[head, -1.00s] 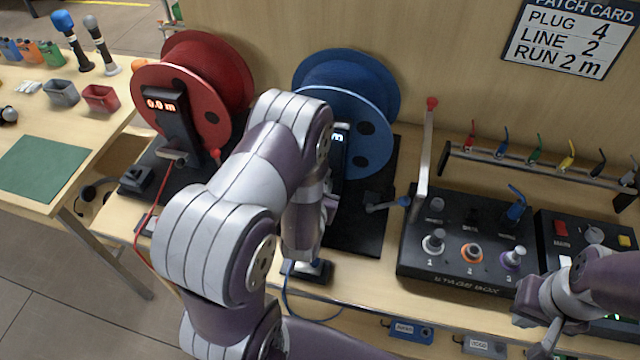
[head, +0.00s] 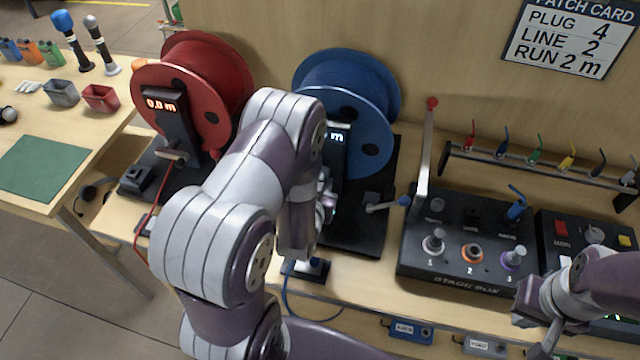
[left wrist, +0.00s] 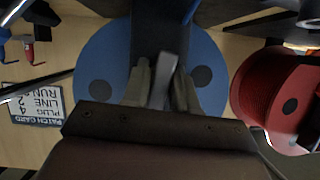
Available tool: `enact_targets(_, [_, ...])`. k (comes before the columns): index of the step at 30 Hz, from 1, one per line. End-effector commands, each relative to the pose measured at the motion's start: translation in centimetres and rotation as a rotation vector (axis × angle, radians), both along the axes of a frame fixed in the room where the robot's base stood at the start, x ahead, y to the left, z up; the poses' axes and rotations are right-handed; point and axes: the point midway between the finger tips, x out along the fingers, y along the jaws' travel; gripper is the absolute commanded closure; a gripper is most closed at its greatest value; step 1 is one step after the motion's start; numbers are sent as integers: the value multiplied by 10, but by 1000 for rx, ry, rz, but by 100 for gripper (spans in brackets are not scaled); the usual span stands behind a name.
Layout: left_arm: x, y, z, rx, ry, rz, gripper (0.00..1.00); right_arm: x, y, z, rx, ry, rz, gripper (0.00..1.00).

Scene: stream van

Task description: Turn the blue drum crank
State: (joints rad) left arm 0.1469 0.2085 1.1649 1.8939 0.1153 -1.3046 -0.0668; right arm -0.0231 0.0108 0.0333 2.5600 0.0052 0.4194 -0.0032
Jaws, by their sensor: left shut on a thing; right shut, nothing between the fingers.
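The blue drum (head: 346,75) stands at the back of the bench, partly covered by my left arm. In the left wrist view the blue drum (left wrist: 98,60) appears upside down behind a dark post. My left gripper (left wrist: 163,88) has its two fingers closed on a grey bar, the drum crank (left wrist: 163,72), in front of that post. In the head view the forearm and wrist hide most of this grip. My right gripper (head: 542,342) is shut and empty at the lower right, in front of the stage box.
A red drum (head: 195,85) with a meter stands left of the blue one. A small lever with a blue knob (head: 404,201) sits on the blue drum's base. The stage box (head: 465,275) and an upright red-tipped rod (head: 426,150) stand to the right.

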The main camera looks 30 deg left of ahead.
Motion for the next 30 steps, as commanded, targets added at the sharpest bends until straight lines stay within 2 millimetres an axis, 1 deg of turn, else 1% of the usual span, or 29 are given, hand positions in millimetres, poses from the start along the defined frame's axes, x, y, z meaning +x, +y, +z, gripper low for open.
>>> enact_targets(30, [-1,0,-2,-106,-19,-1,100,0,0,-2,0,0,0,100])
